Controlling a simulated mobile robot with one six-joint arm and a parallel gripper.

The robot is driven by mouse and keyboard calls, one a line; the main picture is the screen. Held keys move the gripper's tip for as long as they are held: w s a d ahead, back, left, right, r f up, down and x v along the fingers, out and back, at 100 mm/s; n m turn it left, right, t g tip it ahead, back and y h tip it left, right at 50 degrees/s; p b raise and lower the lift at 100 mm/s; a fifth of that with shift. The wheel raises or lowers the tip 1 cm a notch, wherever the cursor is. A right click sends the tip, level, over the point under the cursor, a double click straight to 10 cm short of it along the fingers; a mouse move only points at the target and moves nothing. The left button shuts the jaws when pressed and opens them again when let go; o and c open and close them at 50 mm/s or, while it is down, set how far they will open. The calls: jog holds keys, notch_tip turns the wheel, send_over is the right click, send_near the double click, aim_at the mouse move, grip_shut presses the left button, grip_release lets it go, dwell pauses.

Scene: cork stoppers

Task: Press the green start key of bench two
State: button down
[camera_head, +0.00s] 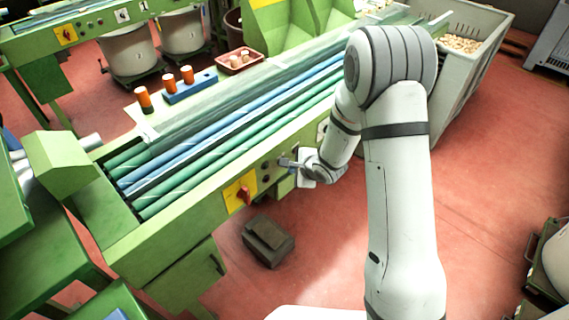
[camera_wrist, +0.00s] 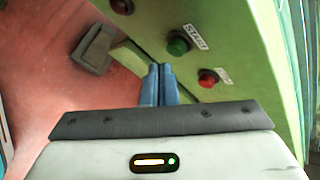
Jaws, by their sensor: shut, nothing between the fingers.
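In the wrist view the green key (camera_wrist: 178,44) sits on the green front panel of the bench, beside a white label that appears to read START. A red key (camera_wrist: 208,78) with its own label is below and right of it. My gripper's blue fingers (camera_wrist: 158,70) are shut and empty, their tips below and left of the green key in the picture, with a visible gap. In the head view my gripper (camera_head: 284,162) is at the bench (camera_head: 165,238) front panel, near small dark knobs; I cannot make out the green key there.
A yellow plate with a red switch (camera_head: 243,193) is on the panel. A dark box (camera_head: 267,240) stands on the red floor below. A grey crate of corks (camera_head: 478,75) stands at the bench's far end.

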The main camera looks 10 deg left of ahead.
jog(key=shift+w+a+r, duration=0.1)
jog(key=shift+w+a+p, duration=0.2)
jog(key=shift+a+p, duration=0.05)
jog(key=shift+p, duration=0.2)
jog(key=shift+w+a+p, duration=0.25)
jog(key=shift+a+p, duration=0.05)
jog(key=shift+a, duration=0.05)
dwell(0.7)
dwell(0.3)
jog(key=shift+s+d+p, duration=0.3)
jog(key=shift+s+d, duration=0.25)
jog(key=shift+d, duration=0.1)
jog(key=s+d, duration=0.1)
jog(key=d, duration=0.1)
jog(key=s+d+p, duration=0.1)
jog(key=s+d, duration=0.1)
dwell(0.4)
dwell(0.6)
